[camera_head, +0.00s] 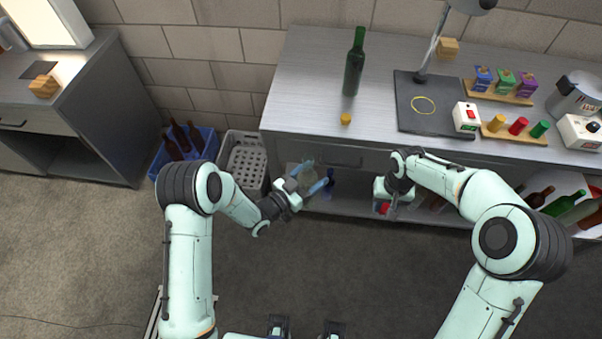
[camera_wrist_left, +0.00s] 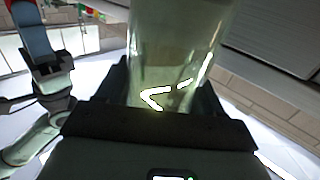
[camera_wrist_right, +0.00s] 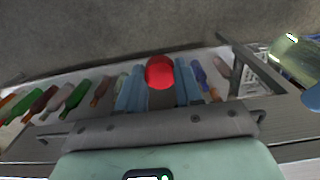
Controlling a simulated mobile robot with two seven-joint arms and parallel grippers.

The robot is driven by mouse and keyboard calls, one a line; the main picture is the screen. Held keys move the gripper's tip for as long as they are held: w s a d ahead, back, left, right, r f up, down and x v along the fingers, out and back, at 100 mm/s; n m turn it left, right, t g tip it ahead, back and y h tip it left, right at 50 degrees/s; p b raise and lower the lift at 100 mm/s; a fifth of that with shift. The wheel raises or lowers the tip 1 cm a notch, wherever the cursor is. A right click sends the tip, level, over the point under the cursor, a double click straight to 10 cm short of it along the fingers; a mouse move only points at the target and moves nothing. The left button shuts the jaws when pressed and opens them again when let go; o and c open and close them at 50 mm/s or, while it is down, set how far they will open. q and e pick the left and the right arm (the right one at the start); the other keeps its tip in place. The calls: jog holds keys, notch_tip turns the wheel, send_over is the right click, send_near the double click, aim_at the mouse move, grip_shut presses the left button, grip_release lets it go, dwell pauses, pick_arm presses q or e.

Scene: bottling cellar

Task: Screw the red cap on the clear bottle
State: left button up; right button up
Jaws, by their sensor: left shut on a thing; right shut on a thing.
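My left gripper (camera_head: 309,181) is shut on the clear bottle (camera_head: 307,169), in front of the workbench. In the left wrist view the clear, slightly greenish bottle (camera_wrist_left: 178,50) rises between the jaws; its neck is out of that view. My right gripper (camera_head: 384,208) is shut on a red cap (camera_wrist_right: 160,72), which sits between the blue fingertips in the right wrist view. The red cap also shows small in the head view (camera_head: 384,209). Bottle and cap are apart. Part of the bottle also shows at the right of the right wrist view (camera_wrist_right: 296,60).
On the workbench (camera_head: 310,90) stand a dark green bottle (camera_head: 354,65), an orange cap (camera_head: 346,119), a black mat (camera_head: 420,115) with a lamp, and a wooden rack (camera_head: 503,133) with coloured pieces.

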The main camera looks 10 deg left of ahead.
dwell(0.3)
jog(key=w+a+r, duration=0.4)
jog(key=a, duration=0.1)
notch_tip(320, 180, up, 17)
jog(key=m, duration=0.1)
send_over(308, 158)
jog(key=shift+w, duration=0.1)
jog(key=shift+f, duration=0.1)
jog(key=shift+f, duration=1.9)
jog(key=shift+f, duration=0.1)
jog(key=shift+f, duration=0.85)
